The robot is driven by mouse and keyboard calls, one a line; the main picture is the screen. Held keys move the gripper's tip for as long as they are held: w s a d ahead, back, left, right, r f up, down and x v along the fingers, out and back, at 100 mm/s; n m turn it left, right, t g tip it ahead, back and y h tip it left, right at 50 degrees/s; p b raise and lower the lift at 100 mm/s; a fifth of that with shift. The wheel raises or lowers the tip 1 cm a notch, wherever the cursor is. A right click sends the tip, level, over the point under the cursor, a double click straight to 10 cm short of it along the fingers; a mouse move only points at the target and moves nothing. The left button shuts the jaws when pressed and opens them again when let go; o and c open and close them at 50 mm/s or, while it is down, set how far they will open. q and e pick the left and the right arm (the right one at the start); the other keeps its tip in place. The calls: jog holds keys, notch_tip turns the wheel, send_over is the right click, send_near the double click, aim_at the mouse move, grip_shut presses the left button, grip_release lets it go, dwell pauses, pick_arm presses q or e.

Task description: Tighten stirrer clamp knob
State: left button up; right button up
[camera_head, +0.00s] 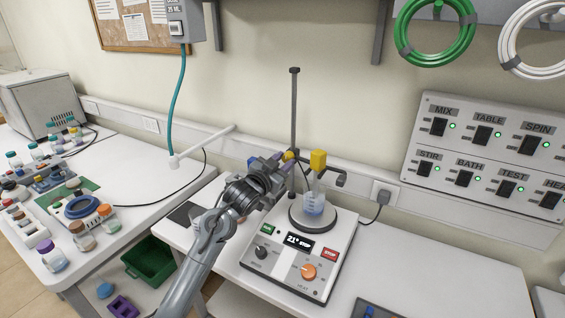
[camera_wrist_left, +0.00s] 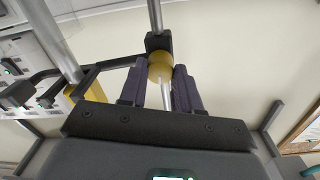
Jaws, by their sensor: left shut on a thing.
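My left gripper (camera_head: 280,160) reaches in from the left to the upright stand rod (camera_head: 294,105) behind the hotplate stirrer (camera_head: 275,270). In the left wrist view its two dark fingers (camera_wrist_left: 161,86) are shut on the round yellow clamp knob (camera_wrist_left: 160,66), one on each side. The knob sits against a black clamp block (camera_wrist_left: 158,42) on the rod. In the head view the knob (camera_head: 289,155) is partly hidden by the fingers. A yellow block (camera_head: 318,160) is held out to the right, above a flask with blue liquid (camera_head: 313,204) on the plate. My right gripper is out of view.
A switch panel (camera_head: 483,180) is on the wall at right. A grey box with a teal hose (camera_head: 177,95) hangs above left. Bottles and racks crowd the left table; a green bin (camera_head: 150,260) stands below. Bench right of the hotplate (camera_head: 430,260) is mostly clear.

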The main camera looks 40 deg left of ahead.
pick_arm(q)
jog(key=m, duration=0.7)
jog(key=shift+m, duration=0.4)
jog(key=m+b, duration=0.1)
jog(key=m, duration=0.2)
jog(key=shift+m+b, duration=0.3)
jog(key=shift+b, duration=0.05)
jog(key=m+b, duration=0.2)
jog(key=m, duration=0.2)
jog(key=shift+m, duration=0.3)
jog(key=o, duration=1.1)
jog(key=shift+c, duration=0.2)
